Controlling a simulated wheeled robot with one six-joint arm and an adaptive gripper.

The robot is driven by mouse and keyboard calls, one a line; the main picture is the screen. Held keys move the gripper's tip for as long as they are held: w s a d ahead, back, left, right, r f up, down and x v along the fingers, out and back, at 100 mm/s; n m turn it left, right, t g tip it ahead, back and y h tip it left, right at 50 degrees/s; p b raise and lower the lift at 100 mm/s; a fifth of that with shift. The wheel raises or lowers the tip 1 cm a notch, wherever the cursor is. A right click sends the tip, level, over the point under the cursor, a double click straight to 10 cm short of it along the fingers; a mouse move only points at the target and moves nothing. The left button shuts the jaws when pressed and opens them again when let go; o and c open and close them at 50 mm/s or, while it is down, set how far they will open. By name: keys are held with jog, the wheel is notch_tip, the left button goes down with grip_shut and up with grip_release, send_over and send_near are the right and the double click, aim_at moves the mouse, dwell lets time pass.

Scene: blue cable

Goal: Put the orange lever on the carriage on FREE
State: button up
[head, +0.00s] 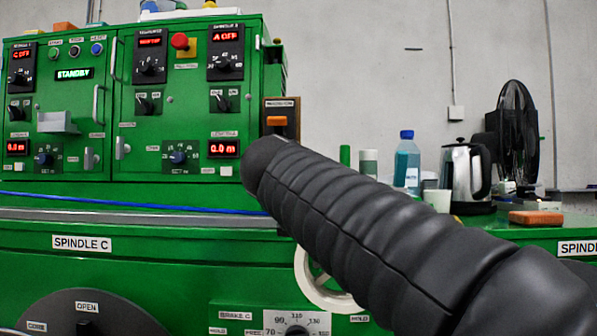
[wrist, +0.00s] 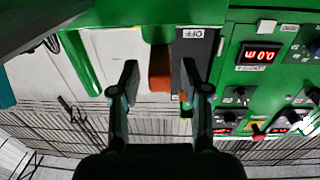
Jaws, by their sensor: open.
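The orange lever (head: 277,121) sits on a dark plate (head: 291,104) with a small label, at the right side of the green machine. In the wrist view the orange lever (wrist: 160,70) shows between the two fingers of my gripper (wrist: 159,78), seen upside down. The gripper is open, with a gap on both sides of the lever. I cannot tell how deep the lever lies between the fingers. In the head view my arm hides the gripper. The blue cable (head: 130,204) runs along the machine's front.
The green cabinet (head: 70,110) with knobs and red displays stands to the left. A blue bottle (head: 407,160), a kettle (head: 467,173), a white cup (head: 438,200), a black fan (head: 513,130) and an orange block (head: 536,217) stand on the right.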

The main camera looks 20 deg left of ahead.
jog(key=s+d, duration=0.1)
jog(key=s, duration=0.7)
jog(key=shift+s, duration=0.2)
jog(key=shift+d, duration=0.1)
